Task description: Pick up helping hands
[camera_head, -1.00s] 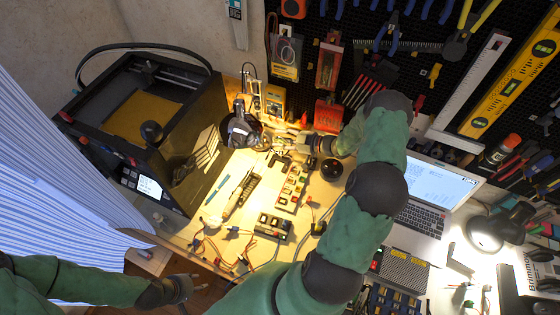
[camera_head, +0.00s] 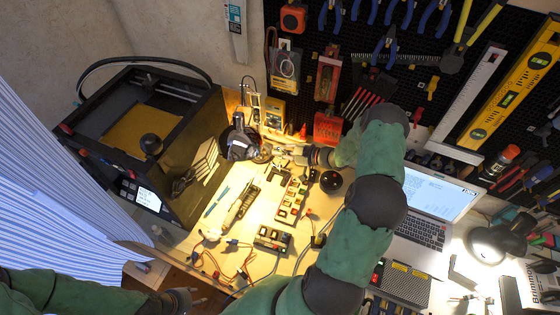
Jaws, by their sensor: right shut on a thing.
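My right gripper (camera_head: 284,151) reaches in from the right over the lit workbench. It is shut on the helping hands (camera_head: 268,153), a small metal tool by its fingertips near the back of the bench. The tool's clips and base are small and partly hidden by the fingers, so I cannot tell whether it touches the bench. My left gripper (camera_head: 199,298) is low in the picture, in front of the bench's near edge. It looks open and empty, with its two fingers apart.
An open laptop (camera_head: 424,222) is right. The pegboard (camera_head: 400,72) rises behind.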

